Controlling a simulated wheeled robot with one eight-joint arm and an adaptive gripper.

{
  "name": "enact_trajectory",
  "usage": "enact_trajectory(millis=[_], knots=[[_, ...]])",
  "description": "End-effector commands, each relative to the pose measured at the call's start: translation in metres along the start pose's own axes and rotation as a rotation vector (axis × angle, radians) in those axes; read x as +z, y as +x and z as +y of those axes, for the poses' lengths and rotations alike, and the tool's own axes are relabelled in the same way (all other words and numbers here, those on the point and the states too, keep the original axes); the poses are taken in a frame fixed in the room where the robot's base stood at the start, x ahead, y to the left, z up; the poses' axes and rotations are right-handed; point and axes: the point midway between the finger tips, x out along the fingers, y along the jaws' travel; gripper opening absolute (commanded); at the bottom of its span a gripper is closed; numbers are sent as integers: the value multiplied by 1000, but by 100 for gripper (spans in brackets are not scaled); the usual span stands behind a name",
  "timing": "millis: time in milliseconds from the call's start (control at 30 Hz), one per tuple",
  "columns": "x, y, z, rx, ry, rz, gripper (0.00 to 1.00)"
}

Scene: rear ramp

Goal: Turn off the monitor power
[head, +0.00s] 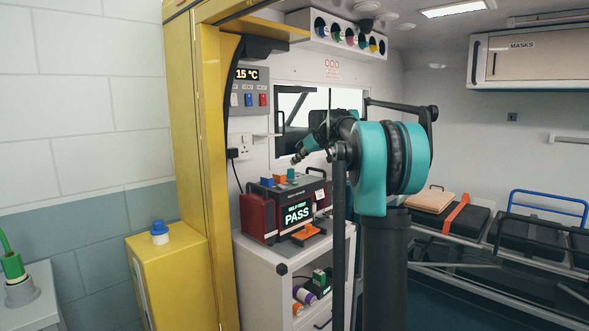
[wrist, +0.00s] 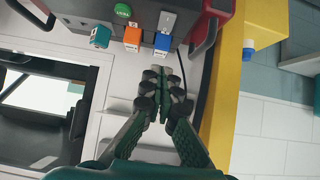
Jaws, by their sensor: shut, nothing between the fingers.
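The monitor (head: 297,212) stands on a white cabinet, with red side panels and a lit screen reading "SELF TEST PASS". In the wrist view its grey casing (wrist: 90,5) fills the top edge. That side carries a green round piece with small lettering (wrist: 122,10), a pale switch-like plate (wrist: 168,20), and teal (wrist: 100,37), orange (wrist: 133,38) and blue (wrist: 162,43) plugs. My gripper (head: 296,158) is shut and empty, above and behind the monitor. In the wrist view my gripper (wrist: 162,78) is just short of the plugs, apart from them.
A black cable (wrist: 198,68) runs beside the monitor to a wall socket (head: 239,146). A yellow post (head: 200,200) stands to the left. An orange item (head: 305,231) lies before the screen. A window (head: 300,110) is behind my arm. A stretcher (head: 480,240) is at right.

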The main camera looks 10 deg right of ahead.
Motion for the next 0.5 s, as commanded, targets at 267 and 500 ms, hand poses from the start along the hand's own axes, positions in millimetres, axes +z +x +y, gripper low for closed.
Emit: enact_trajectory(millis=[267,500], knots=[[0,54,-1,-2,-2,-1,0],[7,95,-1,-1,0,-1,0]])
